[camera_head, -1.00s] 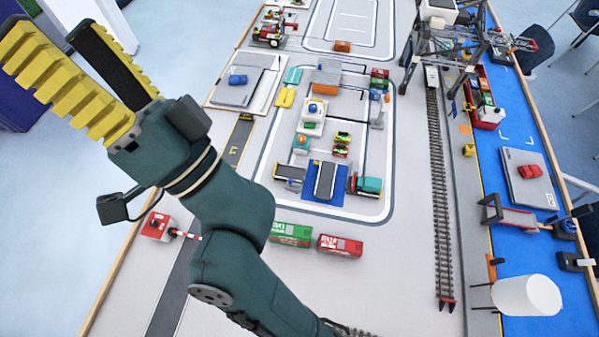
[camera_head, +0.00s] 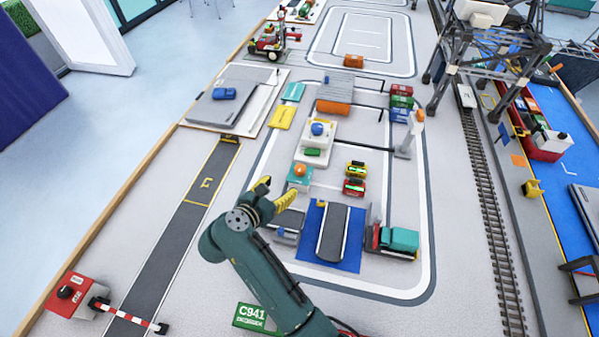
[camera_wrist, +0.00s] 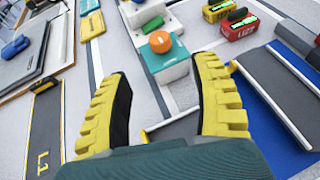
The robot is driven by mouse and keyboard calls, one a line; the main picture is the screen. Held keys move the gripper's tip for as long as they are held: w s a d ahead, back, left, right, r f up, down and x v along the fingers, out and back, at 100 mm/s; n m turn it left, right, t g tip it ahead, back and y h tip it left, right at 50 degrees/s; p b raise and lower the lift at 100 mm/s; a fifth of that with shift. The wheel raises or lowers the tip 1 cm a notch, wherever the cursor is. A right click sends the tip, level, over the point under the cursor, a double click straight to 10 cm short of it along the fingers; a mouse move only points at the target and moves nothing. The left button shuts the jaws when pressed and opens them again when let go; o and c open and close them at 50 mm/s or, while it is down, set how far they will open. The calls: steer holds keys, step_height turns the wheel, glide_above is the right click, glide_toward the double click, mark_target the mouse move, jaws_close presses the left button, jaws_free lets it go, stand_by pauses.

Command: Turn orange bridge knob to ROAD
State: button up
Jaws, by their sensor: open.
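The orange knob (camera_head: 300,170) sits on a small teal and white block, just beyond my gripper in the head view. In the wrist view the orange knob (camera_wrist: 160,42) is a round ball on the teal-topped block (camera_wrist: 166,62), ahead of the gap between my fingers. My gripper (camera_head: 276,191) is open and empty, its yellow ridged fingers pointing toward the block. The fingers show wide apart in the wrist view (camera_wrist: 163,78) and seem apart from the knob. No ROAD marking can be read.
A blue knob (camera_head: 317,129) stands on a white block behind. A grey ramp on a blue mat (camera_head: 309,247) lies close by on the right. The grey board left of the knob is mostly clear.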

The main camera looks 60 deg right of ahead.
mark_target(299, 170)
steer(key=b+x, duration=0.3)
steer(key=x, duration=1)
steer(key=shift+w+d+b, duration=0.1)
steer(key=shift+b, duration=0.25)
jaws_close()
